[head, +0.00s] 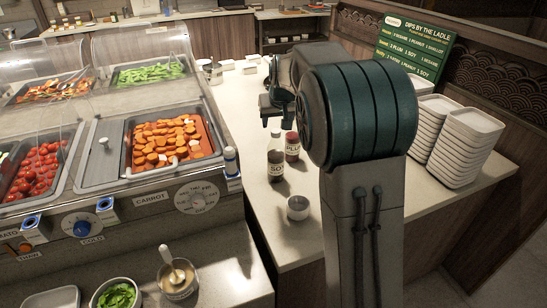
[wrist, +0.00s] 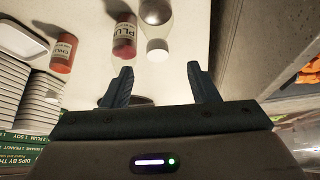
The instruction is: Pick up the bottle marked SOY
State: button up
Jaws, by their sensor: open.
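The SOY bottle (head: 276,163), with dark sauce and a label reading SOY, stands upright on the pale counter in the head view. The red PLUM bottle (head: 292,147) stands close behind it to the right. In the wrist view the PLUM bottle (wrist: 124,38) is above my fingers, with a pale-capped clear bottle (wrist: 157,46) at its right; no label shows on that one. My gripper (wrist: 159,80) is open and empty, with both bottles beyond its fingertips. In the head view my gripper (head: 274,106) is above and behind the bottles, partly hidden by my arm.
Another red bottle (wrist: 63,54) stands left in the wrist view. A small metal cup (head: 298,207) sits in front of the SOY bottle. Stacked white dishes (head: 455,140) and a menu sign (head: 414,45) are at the right. The food wells (head: 95,170) border the counter's left.

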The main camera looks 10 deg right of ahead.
aim_at(276, 131)
jog(key=x, duration=0.2)
jog(key=d+x, duration=0.1)
jog(key=x, duration=0.1)
jog(key=shift+w+f, duration=0.15)
jog(key=shift+f, duration=0.05)
jog(key=shift+a+p+x, duration=0.2)
jog(key=shift+p+x, duration=0.2)
jog(key=shift+x, duration=1.05)
jog(key=shift+a+p+x, duration=0.15)
jog(key=shift+p+x, duration=0.25)
jog(key=shift+x, duration=1)
grip_shut()
